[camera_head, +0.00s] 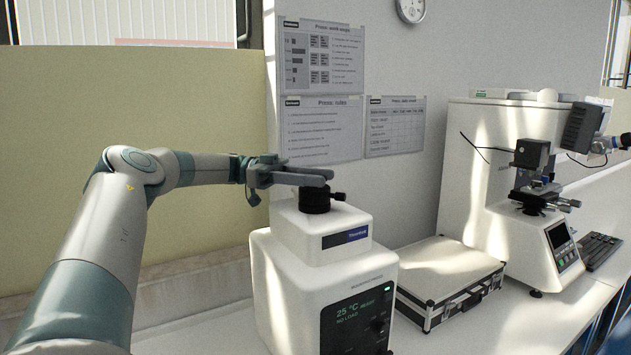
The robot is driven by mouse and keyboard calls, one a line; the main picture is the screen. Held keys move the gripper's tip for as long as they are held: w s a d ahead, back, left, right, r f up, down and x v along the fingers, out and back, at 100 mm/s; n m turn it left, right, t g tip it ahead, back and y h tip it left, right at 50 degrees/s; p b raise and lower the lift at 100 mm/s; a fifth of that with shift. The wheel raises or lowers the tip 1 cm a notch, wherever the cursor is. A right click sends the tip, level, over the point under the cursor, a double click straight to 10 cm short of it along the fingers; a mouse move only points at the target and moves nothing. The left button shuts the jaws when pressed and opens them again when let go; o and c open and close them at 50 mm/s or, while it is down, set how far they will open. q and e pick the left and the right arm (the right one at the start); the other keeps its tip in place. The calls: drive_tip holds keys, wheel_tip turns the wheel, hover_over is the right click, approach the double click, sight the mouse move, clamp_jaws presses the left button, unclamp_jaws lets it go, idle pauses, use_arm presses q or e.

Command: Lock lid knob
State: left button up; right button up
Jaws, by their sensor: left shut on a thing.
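A white bench instrument (280,285) stands in the middle foreground. Its lit display (362,308) reads 25 °C READY, NO LOAD. A black round lid knob (315,200) sits on its top, with a small black side piece (339,197) sticking out to the right. My left gripper (312,177) reaches in from the left, level, with its grey fingers over the top of the knob. It is shut on the knob; the fingers hide the knob's upper part.
A silver case (450,270) lies on the bench right of the instrument. Beyond it stand a white tester with a microscope-like head (535,165) and a black keyboard (598,250). Printed sheets (322,58) hang on the wall behind. A tan panel (130,90) is at the left.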

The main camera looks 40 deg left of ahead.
use_arm(q)
drive_tip(key=shift+r+m+g, duration=0.15)
drive_tip(key=shift+m+g, duration=0.15)
drive_tip(key=shift+g, duration=0.2)
drive_tip(key=o, duration=1.1)
drive_tip(key=shift+c, duration=0.2)
drive_tip(key=shift+a, duration=0.1)
use_arm(e)
drive_tip(key=shift+w+a+r, duration=0.1)
